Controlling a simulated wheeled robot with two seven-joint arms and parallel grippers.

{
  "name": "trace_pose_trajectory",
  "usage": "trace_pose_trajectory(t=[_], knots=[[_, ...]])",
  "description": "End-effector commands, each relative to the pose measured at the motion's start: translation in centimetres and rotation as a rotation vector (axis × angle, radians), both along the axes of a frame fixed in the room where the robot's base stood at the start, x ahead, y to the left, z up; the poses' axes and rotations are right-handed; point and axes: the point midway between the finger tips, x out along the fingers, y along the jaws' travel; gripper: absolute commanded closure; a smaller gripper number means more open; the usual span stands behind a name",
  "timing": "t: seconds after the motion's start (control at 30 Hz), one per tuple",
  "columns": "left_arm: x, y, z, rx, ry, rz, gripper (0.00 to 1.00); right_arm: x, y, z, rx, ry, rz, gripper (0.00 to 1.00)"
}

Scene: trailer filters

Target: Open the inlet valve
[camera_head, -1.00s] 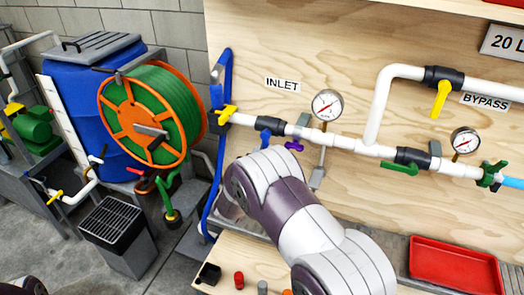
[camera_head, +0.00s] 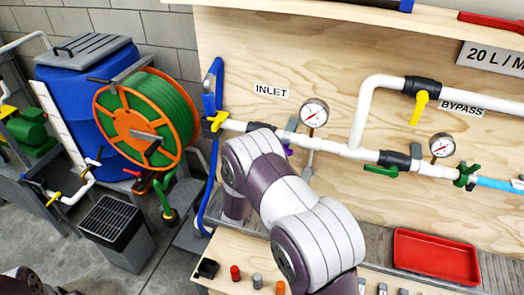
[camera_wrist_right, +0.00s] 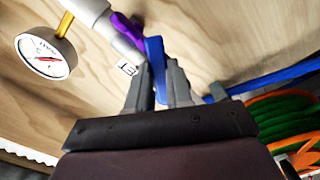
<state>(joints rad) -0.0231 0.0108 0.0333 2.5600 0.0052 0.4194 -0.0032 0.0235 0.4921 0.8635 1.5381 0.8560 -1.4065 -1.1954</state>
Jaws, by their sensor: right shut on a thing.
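The INLET label (camera_head: 272,91) is on the plywood panel above a white pipe. The dark inlet valve body (camera_head: 261,127) shows just above my right arm, which hides its handle in the head view. In the right wrist view, my right gripper (camera_wrist_right: 157,82) is shut on a blue lever handle (camera_wrist_right: 155,58), which stands between its fingers. A purple handle (camera_wrist_right: 128,28) is close beside it on the pipe. My left gripper is out of view.
A pressure gauge (camera_head: 314,112) stands right of the valve. A yellow-handled valve (camera_head: 216,121) is to the left, beside the hose reel (camera_head: 148,122). A red tray (camera_head: 436,256) lies on the bench at right.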

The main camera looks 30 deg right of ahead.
Motion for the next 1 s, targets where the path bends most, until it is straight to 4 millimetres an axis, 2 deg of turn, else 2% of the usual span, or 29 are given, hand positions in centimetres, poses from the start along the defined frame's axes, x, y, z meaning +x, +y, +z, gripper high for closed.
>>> trace_pose_trajectory(t=[0.03, 0.4, 0.7, 1.0], knots=[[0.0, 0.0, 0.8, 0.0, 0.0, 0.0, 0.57, -0.1, 0.0, 0.5, -0.027, 0.035, 0.0, 1.0], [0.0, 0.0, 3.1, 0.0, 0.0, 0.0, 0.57, -0.5, -0.3, 1.5, -0.23, 0.274, 0.001, 1.0], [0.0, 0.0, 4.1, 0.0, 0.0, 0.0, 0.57, -0.5, -0.4, 2.0, -0.334, 0.394, 0.001, 1.0], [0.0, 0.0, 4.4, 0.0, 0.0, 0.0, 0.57, -0.5, -0.4, 2.1, -0.373, 0.439, 0.001, 1.0]])
